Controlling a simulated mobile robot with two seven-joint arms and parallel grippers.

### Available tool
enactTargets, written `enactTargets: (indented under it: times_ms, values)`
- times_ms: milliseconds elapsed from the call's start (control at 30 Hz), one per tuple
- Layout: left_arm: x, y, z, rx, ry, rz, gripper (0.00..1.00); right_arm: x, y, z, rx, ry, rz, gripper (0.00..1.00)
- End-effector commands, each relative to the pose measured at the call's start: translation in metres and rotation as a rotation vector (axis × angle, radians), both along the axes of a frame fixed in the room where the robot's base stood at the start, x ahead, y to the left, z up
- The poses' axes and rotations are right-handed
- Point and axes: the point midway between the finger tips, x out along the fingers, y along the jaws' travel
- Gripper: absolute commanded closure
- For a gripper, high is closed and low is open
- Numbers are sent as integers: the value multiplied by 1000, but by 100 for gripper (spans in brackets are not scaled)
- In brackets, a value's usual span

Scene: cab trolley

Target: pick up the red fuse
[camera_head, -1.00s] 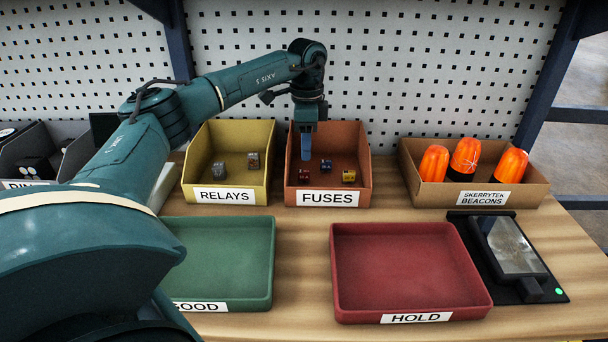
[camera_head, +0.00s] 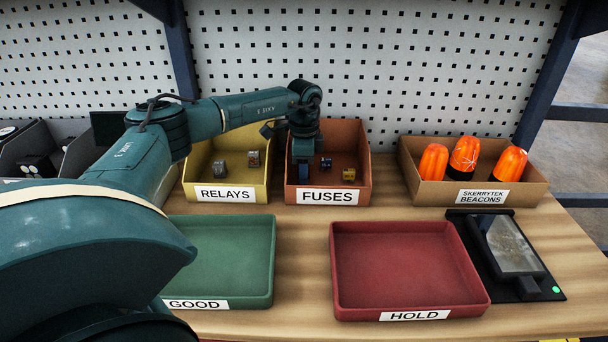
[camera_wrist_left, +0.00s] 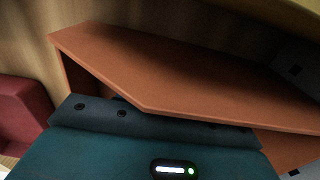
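The orange bin labelled FUSES (camera_head: 328,197) stands at the back of the bench. Inside it I see a dark blue fuse (camera_head: 326,163) and a yellow fuse (camera_head: 348,174). The red fuse does not show now; my left gripper covers the left part of the bin floor. My left gripper (camera_head: 304,173) points down inside the bin, left of the blue fuse. Its fingers are too small and dark to tell open from shut. The left wrist view shows the orange bin wall (camera_wrist_left: 180,75) close up, with no fuse or fingertips visible. My right gripper is not in view.
A yellow RELAYS bin (camera_head: 225,196) with grey relays adjoins on the left. A box of orange beacons (camera_head: 478,196) stands to the right. The green GOOD tray (camera_head: 222,300) and red HOLD tray (camera_head: 410,313) in front are empty. A dark tablet-like device (camera_head: 510,245) lies right.

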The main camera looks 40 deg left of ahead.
Motion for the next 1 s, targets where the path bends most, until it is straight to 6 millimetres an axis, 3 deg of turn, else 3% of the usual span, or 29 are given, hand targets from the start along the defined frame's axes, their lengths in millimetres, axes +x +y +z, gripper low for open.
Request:
enactTargets:
  times_ms: [433, 767, 1000]
  values:
    - [0, 0, 1, 0, 0, 0, 99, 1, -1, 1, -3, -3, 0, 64]
    - [0, 0, 2, 0, -1, 0, 100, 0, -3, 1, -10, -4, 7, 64]
    - [1, 0, 36, 0, -6, -1, 100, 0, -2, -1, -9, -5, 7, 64]
